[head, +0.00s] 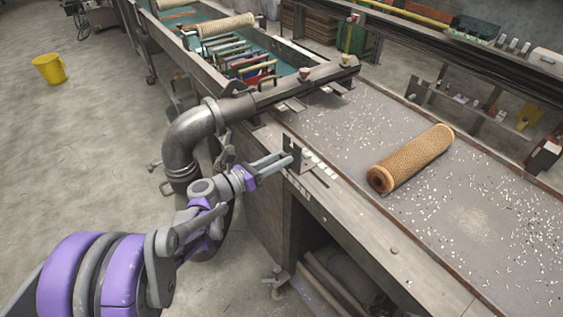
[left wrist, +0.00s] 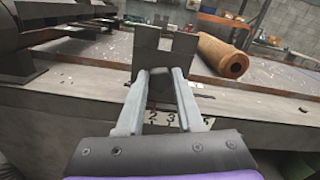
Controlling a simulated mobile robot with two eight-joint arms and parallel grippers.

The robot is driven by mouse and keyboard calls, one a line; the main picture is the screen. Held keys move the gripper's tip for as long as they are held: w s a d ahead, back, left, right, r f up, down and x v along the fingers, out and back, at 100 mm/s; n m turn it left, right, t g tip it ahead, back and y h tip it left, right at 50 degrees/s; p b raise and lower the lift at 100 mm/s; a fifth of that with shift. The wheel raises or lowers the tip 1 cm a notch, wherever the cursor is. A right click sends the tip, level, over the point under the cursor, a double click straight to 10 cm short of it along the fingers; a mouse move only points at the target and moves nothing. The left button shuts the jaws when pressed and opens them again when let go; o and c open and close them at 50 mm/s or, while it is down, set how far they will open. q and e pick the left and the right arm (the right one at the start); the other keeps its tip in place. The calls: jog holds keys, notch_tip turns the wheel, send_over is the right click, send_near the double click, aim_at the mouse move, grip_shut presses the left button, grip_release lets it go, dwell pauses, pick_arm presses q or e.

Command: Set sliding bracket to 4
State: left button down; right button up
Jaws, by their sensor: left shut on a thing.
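The sliding bracket (head: 294,154) is a dark upright metal plate on the near edge of the table. In the left wrist view the bracket (left wrist: 165,55) has a notch in its top and stands straight ahead. My left gripper (head: 288,158) is shut on the bracket's lower part; its two fingers (left wrist: 160,80) reach it. A number scale (left wrist: 168,120) lies below the fingers, with 2, 3 and a partly covered digit at right readable. The bracket's exact place against the scale is hard to tell. My right gripper is not in view.
A tan mesh tube (head: 412,160) lies on the table (head: 470,215) right of the bracket, among scattered bits. A thick grey pipe (head: 190,135) stands close to my left arm. A yellow bucket (head: 49,69) is on the floor at far left.

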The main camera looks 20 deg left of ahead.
pick_arm(q)
jog(key=c, duration=0.5)
grip_release()
jog(key=shift+c, duration=0.2)
jog(key=v, duration=1)
jog(key=shift+s+a+b, duration=0.25)
jog(key=shift+s+b, duration=0.1)
jog(key=shift+b, duration=0.05)
